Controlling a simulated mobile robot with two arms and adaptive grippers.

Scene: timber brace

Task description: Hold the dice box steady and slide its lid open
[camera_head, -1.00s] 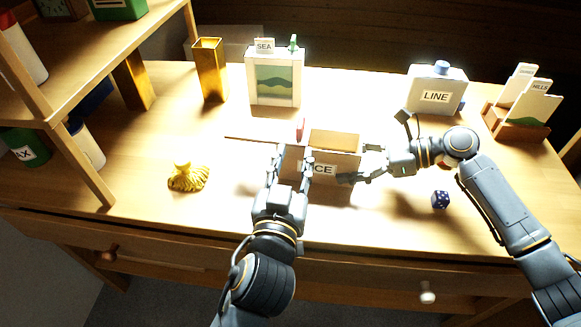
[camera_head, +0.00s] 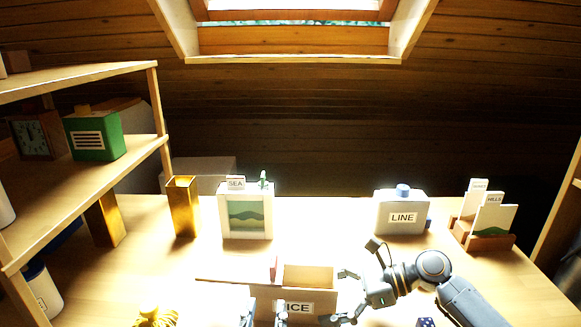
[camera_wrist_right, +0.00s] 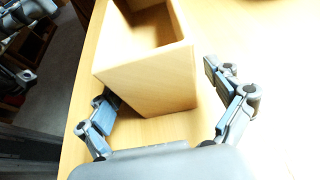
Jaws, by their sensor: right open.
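The dice box (camera_head: 318,303) is a pale wooden box with a partly hidden label, low in the head view. Its lid (camera_head: 232,281), with a red grip (camera_head: 273,268), sticks out to the left, and the right part of the top is open. My left gripper (camera_head: 264,314) is at the box's front left, cut off by the lower edge; its hold on the box is unclear. My right gripper (camera_head: 337,297) is open at the box's right end. The right wrist view shows the box (camera_wrist_right: 150,85) reaching between its spread fingers (camera_wrist_right: 164,100).
Behind stand a gold vase (camera_head: 184,207), a SEA picture box (camera_head: 230,212), a LINE box (camera_head: 402,217) and a card holder (camera_head: 485,235). A yellow tassel-like thing (camera_head: 155,317) lies front left, a dark die (camera_head: 425,322) front right. A shelf (camera_head: 80,205) stands left.

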